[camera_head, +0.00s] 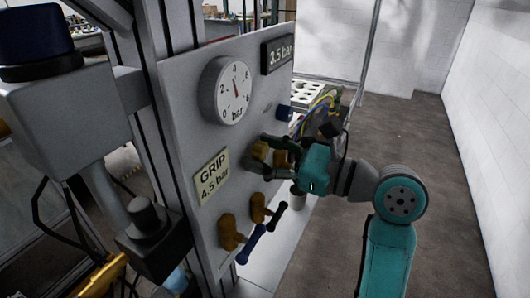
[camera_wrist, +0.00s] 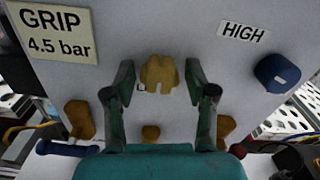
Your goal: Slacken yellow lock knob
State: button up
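The yellow lock knob (camera_wrist: 159,73) is on the grey panel (camera_wrist: 185,30), in the upper middle of the wrist view. It also shows in the head view (camera_head: 260,150), partly covered by my gripper. My gripper (camera_wrist: 160,75) is open, with one dark finger on each side of the knob. In the wrist view a strip of panel shows between the knob and each fingertip, so neither finger appears to touch it. In the head view my gripper (camera_head: 268,152) reaches the panel from the right. A small label beside the knob is mostly hidden.
A blue knob (camera_wrist: 277,72) sits right of the yellow one, below a "HIGH" label (camera_wrist: 243,32). Two brass valves with a blue (camera_head: 251,244) and a dark handle (camera_head: 277,216) stick out below. A gauge (camera_head: 228,90) and a "GRIP 4.5 bar" plate (camera_head: 212,177) are on the panel.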

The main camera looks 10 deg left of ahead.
jog(key=c, duration=0.8)
jog(key=shift+o, duration=0.2)
